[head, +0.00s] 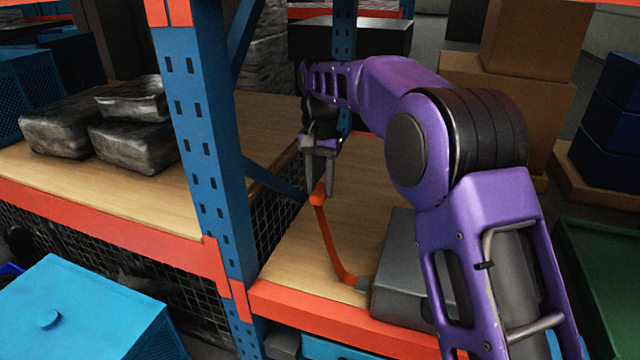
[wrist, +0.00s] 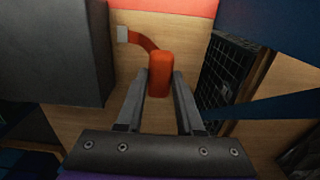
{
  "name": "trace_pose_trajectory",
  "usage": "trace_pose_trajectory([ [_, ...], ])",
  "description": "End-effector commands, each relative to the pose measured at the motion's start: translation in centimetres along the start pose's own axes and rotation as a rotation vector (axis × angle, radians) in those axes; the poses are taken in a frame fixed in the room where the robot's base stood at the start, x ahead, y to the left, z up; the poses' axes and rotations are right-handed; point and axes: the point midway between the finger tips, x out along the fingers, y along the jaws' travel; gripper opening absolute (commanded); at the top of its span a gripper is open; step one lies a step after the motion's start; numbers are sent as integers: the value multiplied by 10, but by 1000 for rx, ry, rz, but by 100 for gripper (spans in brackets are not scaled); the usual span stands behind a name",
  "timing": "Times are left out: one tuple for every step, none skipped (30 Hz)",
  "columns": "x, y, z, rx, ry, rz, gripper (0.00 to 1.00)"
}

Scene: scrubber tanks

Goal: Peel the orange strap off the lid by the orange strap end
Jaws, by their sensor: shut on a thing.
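The orange strap (head: 328,240) hangs in a curve from my gripper (head: 319,178) down to a small grey tab (head: 361,285) at the left side of a grey box (head: 397,262). My gripper is shut on the thick orange strap end (head: 317,196), held above the wooden shelf. In the wrist view the strap end (wrist: 160,70) sits between the fingertips (wrist: 160,84). The strap (wrist: 143,41) runs from there to the pale tab (wrist: 122,34), close to the grey box (wrist: 52,50). My arm hides part of the box's top, and I cannot make out a separate lid.
A blue rack post (head: 200,150) stands left of my gripper, with dark wire mesh (head: 283,235) beside the shelf. An orange beam (head: 335,318) edges the shelf front. Wrapped bundles (head: 125,125) lie on the left shelf. Cardboard boxes (head: 510,90) stand behind my arm.

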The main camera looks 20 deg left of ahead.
Motion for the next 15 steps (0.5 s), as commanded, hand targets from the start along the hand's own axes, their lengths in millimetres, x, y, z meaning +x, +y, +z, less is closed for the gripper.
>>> trace_pose_trajectory([
  [4, 0, 0, 0, -1, 1, 0],
  [6, 0, 0, 0, -1, 1, 0],
  [9, 0, 0, 0, -1, 1, 0],
  [11, 0, 0, 0, -1, 1, 0],
  [12, 0, 0, 0, -1, 1, 0],
  [15, 0, 0, 0, -1, 0, 0],
  [16, 0, 0, 0, 0, 0, 0],
  [18, 0, 0, 0, 0, 0, 0],
  [21, 0, 0, 0, 0, 0, 0],
  [23, 0, 0, 0, 0, 0, 0],
  [24, 0, 0, 0, 0, 0, 0],
  [27, 0, 0, 0, -1, 1, 0],
  [29, 0, 0, 0, -1, 1, 0],
  [31, 0, 0, 0, -1, 1, 0],
  [33, 0, 0, 0, -1, 1, 0],
])
